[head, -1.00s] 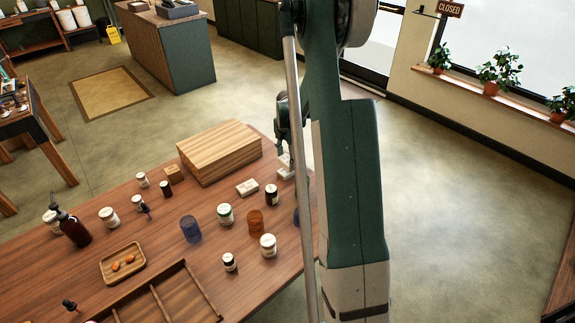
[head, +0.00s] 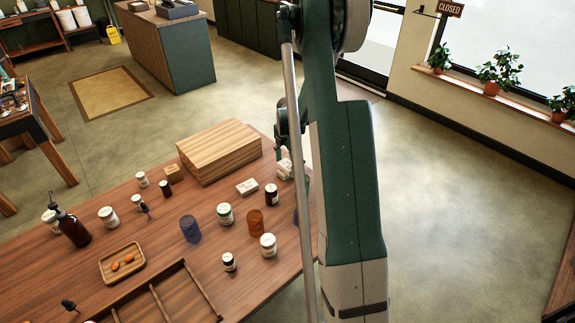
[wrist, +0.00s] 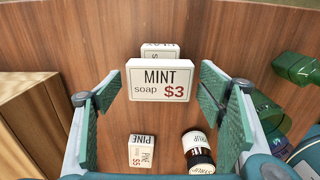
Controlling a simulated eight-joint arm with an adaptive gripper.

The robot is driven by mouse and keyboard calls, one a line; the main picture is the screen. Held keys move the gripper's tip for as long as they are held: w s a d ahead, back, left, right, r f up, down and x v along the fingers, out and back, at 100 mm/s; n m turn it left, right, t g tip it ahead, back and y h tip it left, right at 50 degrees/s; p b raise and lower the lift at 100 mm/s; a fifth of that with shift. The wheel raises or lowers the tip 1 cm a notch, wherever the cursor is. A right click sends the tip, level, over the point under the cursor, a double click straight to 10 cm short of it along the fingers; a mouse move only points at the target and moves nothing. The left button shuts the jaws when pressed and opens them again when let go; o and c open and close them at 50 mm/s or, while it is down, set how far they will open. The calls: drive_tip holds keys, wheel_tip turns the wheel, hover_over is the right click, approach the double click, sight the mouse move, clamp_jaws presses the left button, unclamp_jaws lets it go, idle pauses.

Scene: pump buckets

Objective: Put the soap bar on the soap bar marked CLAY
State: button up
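A white soap bar marked MINT (wrist: 160,80) sits between the finger pads of my gripper (wrist: 160,88) in the wrist view. A narrow gap shows on each side, so the gripper looks open around it. Another pale bar (wrist: 160,48) shows just beyond and partly behind the MINT bar. Its lettering is upside down and partly covered, and seems to read CLAY. I cannot tell whether the two bars touch. In the head view my gripper (head: 281,150) is low at the table's far right edge, by pale soap (head: 285,167), partly hidden by my arm.
A PINE soap bar (wrist: 141,150) and a dark jar with a white label (wrist: 198,150) lie nearer in the wrist view. A wooden box (head: 220,152) stands left of the gripper. Green glass (wrist: 297,68) is at right. Jars and bottles crowd the wooden table (head: 180,265).

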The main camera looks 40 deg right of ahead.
sight(287, 165)
drive_tip(key=shift+r, duration=0.2)
wheel_tip(287, 165, up, 12)
drive_tip(key=p, duration=0.1)
idle(0.8)
idle(0.5)
drive_tip(key=s+a+r+m+t+h, duration=0.15)
drive_tip(key=s+a+r+m, duration=0.25)
drive_tip(key=a+r, duration=0.7)
drive_tip(key=s+a+r+m+t+y, duration=0.15)
drive_tip(key=s+a+r+m, duration=0.25)
drive_tip(key=a+r, duration=0.65)
drive_tip(key=s+a+m+t, duration=0.4)
drive_tip(key=s+a+m, duration=0.6)
drive_tip(key=s+a, duration=1)
drive_tip(key=shift+a, duration=1.25)
